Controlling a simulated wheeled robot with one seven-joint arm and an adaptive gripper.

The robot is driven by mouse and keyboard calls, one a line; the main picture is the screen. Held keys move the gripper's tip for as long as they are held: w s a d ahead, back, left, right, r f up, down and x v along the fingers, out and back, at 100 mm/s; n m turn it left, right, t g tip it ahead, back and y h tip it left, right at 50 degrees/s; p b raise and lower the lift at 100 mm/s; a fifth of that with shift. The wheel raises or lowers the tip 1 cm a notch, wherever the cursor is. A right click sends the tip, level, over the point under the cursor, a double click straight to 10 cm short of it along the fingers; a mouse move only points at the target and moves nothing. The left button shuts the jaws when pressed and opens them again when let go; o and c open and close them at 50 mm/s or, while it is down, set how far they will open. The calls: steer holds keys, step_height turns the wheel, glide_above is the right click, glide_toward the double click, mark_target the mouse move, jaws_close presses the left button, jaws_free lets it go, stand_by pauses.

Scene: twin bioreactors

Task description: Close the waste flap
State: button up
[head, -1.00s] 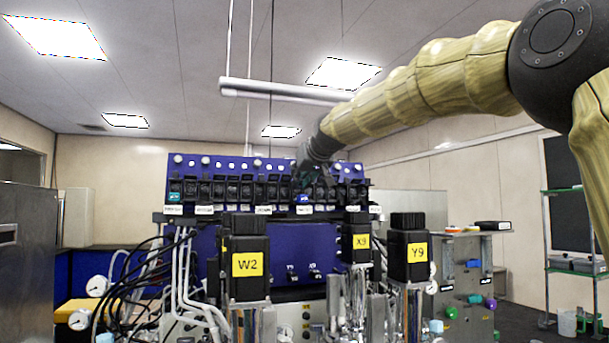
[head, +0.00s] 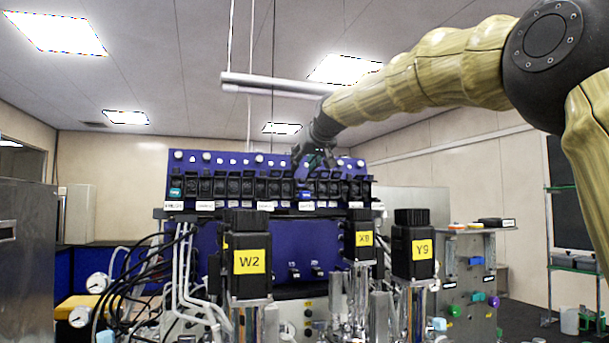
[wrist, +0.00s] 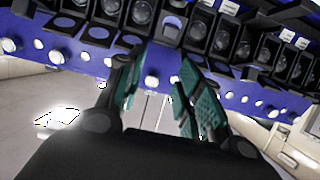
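A row of black flap units (head: 240,188) runs along the blue panel (head: 215,160) in the head view, with white labels below that are too small to read. I cannot tell which unit is the waste flap. My gripper (head: 315,162) is at the right-middle part of this row, near its top edge. In the wrist view the row (wrist: 140,12) crosses the top, with several black flaps sticking out. My gripper (wrist: 162,60) shows two teal fingers spread apart with nothing between them. A flap unit with a pale grey opening (wrist: 172,25) lies just beyond the fingertips; contact is unclear.
Black motor blocks marked W2 (head: 248,278), X9 (head: 361,245) and Y9 (head: 412,255) stand in front of the panel. Cables and tubes (head: 185,265) hang at the left. A grey metal bar (head: 270,87) hangs above. White round knobs (wrist: 152,81) line the panel by the fingers.

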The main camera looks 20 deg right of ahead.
step_height(320, 180, up, 6)
stand_by(0.4)
